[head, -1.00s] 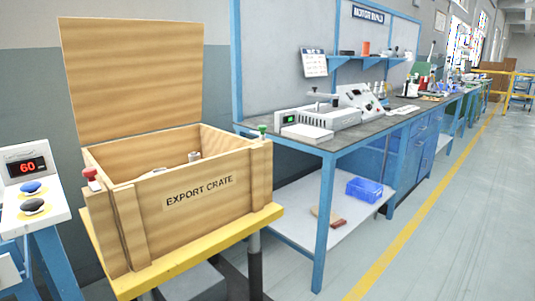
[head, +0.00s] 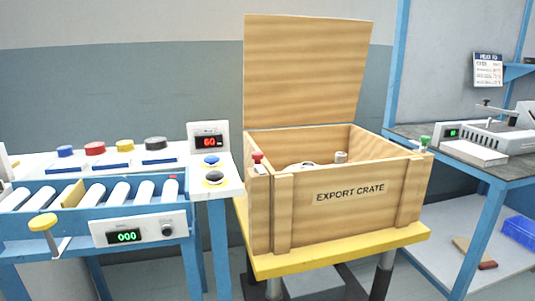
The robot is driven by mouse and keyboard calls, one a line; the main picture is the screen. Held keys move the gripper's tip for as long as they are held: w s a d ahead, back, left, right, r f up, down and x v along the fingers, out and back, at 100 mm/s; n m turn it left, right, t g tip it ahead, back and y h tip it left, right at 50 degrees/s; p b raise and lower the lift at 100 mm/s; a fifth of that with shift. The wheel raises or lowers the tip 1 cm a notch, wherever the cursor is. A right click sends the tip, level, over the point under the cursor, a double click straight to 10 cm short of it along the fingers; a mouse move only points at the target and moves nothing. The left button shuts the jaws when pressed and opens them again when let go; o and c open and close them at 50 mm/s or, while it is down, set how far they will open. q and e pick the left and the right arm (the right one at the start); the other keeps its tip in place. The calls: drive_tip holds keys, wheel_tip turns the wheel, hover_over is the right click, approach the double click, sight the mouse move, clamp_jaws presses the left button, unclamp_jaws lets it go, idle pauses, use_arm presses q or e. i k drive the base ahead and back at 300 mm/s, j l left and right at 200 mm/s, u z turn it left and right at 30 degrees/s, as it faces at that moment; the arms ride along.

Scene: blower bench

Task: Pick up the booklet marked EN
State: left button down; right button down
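No booklet marked EN can be made out in the head view. An open wooden crate (head: 345,220) labelled EXPORT CRATE stands on a yellow-topped stand, its lid (head: 302,72) raised upright at the back. Light-coloured parts (head: 341,157) show just above its front wall; the rest of its inside is hidden. Neither of my grippers is in view.
Left of the crate is a roller conveyor (head: 75,198) with coloured knobs behind it, a 000 display box (head: 140,230) and a 60 display (head: 208,141). The yellow stand (head: 345,247) juts forward. A workbench (head: 487,176) with a blue bin (head: 520,229) below is at right.

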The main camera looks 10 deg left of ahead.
sight(79, 166)
drive_tip(key=u, duration=1.55)
